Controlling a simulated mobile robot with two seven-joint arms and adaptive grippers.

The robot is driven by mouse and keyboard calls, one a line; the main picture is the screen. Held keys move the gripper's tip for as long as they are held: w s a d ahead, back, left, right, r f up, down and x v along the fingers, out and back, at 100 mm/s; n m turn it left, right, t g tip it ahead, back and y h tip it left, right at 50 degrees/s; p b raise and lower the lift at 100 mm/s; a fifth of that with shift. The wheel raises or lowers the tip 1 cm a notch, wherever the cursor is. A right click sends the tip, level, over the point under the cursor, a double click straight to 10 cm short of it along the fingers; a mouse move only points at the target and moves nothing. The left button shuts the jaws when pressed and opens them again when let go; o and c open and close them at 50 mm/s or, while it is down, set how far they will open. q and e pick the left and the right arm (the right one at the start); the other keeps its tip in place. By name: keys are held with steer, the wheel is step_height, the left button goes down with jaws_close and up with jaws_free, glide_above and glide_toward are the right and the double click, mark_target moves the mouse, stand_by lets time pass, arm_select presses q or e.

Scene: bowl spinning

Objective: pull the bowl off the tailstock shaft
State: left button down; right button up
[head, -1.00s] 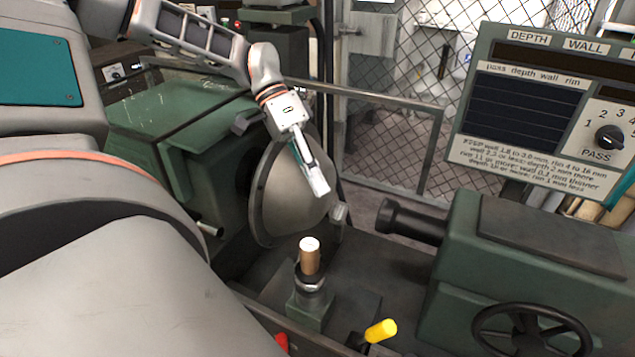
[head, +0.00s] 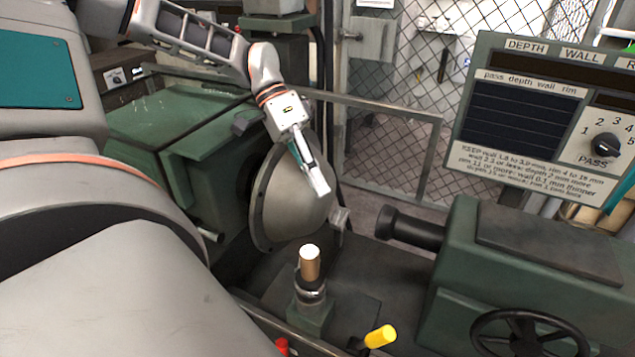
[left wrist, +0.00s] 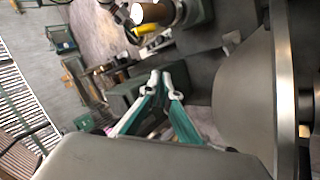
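A smooth grey dome, the bowl shape (head: 292,200), sits with its flanged rim against the green headstock on the left. It fills the right side of the left wrist view (left wrist: 245,95). The dark tailstock shaft (head: 408,226) points left toward the dome, with a clear gap between them; no bowl shows on it. My left gripper (head: 321,187) is in front of the dome in the head view. Its teal fingers have white tips close together with nothing seen between them (left wrist: 162,83). I cannot tell whether it touches the dome. My right gripper is out of view.
A copper-coloured cylinder (head: 310,264) stands upright on a post below the dome. A yellow-tipped lever (head: 380,336) and a red knob (head: 282,346) are in front. The green tailstock (head: 500,270) with a handwheel (head: 530,335) and the gauge panel (head: 540,110) stand right.

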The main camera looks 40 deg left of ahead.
arm_select(q)
steer(key=shift+r+p, duration=0.8)
steer(key=shift+r, duration=0.5)
steer(key=shift+r+p, duration=0.75)
steer(key=shift+r, duration=1.95)
